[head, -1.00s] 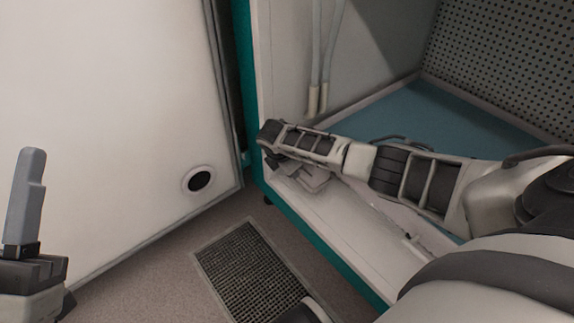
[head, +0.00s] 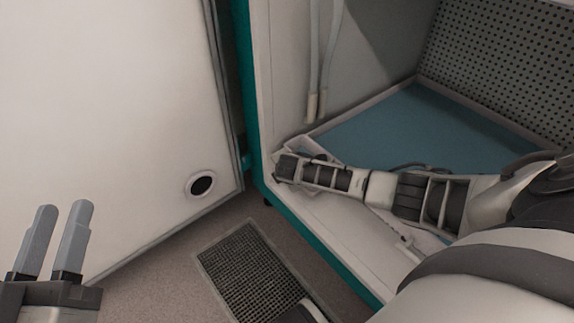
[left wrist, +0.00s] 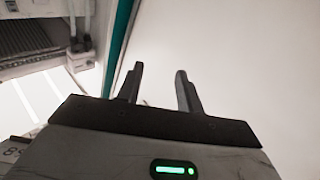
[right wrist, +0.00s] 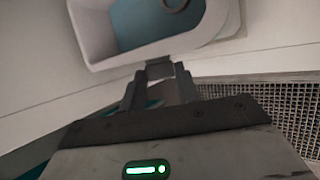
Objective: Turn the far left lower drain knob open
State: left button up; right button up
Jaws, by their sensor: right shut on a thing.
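My right gripper (right wrist: 158,82) is shut on a small grey tab (right wrist: 159,68) at the edge of a pale, thick-rimmed piece (right wrist: 203,42) with teal showing inside it. I cannot tell whether this tab is the drain knob; no other knob can be made out. In the head view my right arm reaches across the front left corner of the open chamber (head: 395,128), and the arm's end hides the fingertips. My left gripper (head: 63,206) is open and empty in front of the white door panel (head: 100,110); it also shows open in the left wrist view (left wrist: 160,70).
The chamber has a blue floor, a perforated back wall (head: 490,70) and two pale hoses (head: 318,60) at its left wall. The door panel with a round dark port (head: 201,185) stands at the left. A floor grate (head: 250,270) lies below, with bare floor around it.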

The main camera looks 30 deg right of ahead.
jog(key=t+b, duration=0.1)
jog(key=f+m+t+b, duration=0.1)
jog(key=t, duration=0.1)
jog(key=s+t+b, duration=0.1)
jog(key=t, duration=0.1)
jog(key=shift+f, duration=0.25)
jog(key=shift+f+m+t+h+b, duration=0.1)
jog(key=shift+m+t+h+b, duration=0.2)
jog(key=shift+m+t+b, duration=0.5)
jog(key=shift+t, duration=0.8)
pick_arm(q)
notch_tip(320, 180, up, 6)
jog(key=s+m+t+h, duration=0.1)
jog(key=m+h, duration=0.5)
jog(key=m, duration=0.2)
jog(key=shift+s+r, duration=0.25)
jog(key=shift+s, duration=0.15)
pick_arm(e)
jog(key=shift+f+t+h, duration=0.2)
jog(key=shift+t+h, duration=0.2)
jog(key=shift+t, duration=0.6)
jog(key=shift+d+m, duration=0.1)
jog(key=shift+m, duration=0.2)
jog(key=o, duration=1)
pick_arm(q)
jog(key=shift+d, duration=0.1)
